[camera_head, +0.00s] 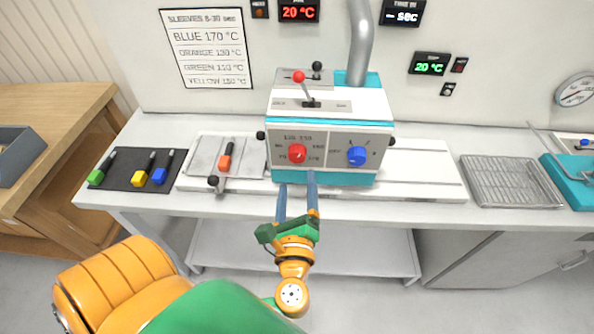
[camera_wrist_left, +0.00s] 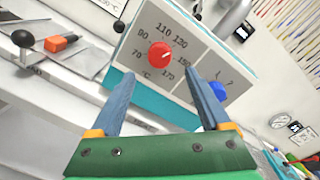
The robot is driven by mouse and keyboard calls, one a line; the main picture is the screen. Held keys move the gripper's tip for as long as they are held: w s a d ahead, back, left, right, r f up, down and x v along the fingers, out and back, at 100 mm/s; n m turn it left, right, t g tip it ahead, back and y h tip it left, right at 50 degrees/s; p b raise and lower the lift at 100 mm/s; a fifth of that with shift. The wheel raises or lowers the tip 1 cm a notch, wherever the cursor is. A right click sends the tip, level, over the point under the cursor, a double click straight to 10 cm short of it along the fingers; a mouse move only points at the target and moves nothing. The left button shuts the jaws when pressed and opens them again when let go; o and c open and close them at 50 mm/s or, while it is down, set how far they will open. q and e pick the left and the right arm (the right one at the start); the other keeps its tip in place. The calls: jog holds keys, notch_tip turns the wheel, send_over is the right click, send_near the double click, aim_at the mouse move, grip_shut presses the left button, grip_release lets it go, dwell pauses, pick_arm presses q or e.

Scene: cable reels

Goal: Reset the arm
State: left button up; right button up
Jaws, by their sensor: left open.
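My left gripper (camera_head: 297,190) is open and empty, its two blue fingers pointing at the front of a white and teal heating machine (camera_head: 330,108). It also shows in the left wrist view (camera_wrist_left: 165,95), with the fingers on either side of the machine's red knob (camera_wrist_left: 161,55). In the head view the red knob (camera_head: 297,153) is just above the fingertips, with a blue knob (camera_head: 357,156) to its right. I cannot tell how far the fingers are from the panel. A lever with a red ball (camera_head: 299,77) stands on top of the machine. My right gripper is not in view.
A dark mat (camera_head: 122,182) with green, yellow and blue handled tools lies at the bench's left. An orange-handled tool (camera_head: 226,158) lies on a plate beside the machine. A wire rack (camera_head: 511,183) and a teal device (camera_head: 575,178) are at the right.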

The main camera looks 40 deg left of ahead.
pick_arm(q)
jog(key=shift+w, duration=0.1)
jog(key=s+d+f+n+g+h+b, duration=0.1)
jog(key=s+d+f+n+g+h, duration=0.2)
jog(key=f, duration=1.3)
jog(key=s+f+n+g+h+b, duration=0.15)
jog(key=s+f+g+h, duration=0.3)
jog(key=f, duration=1.05)
jog(key=s+f+n+g+h, duration=0.1)
jog(key=s+f+n+g, duration=0.2)
jog(key=s+f+n, duration=0.3)
jog(key=s+f+n+g+h+b, duration=0.1)
jog(key=s+f+n+g, duration=0.2)
jog(key=s+f+n, duration=0.4)
jog(key=s+n, duration=0.1)
jog(key=s, duration=0.6)
jog(key=shift+a+f, duration=0.15)
jog(key=shift+n+g, duration=0.25)
jog(key=shift+c, duration=0.2)
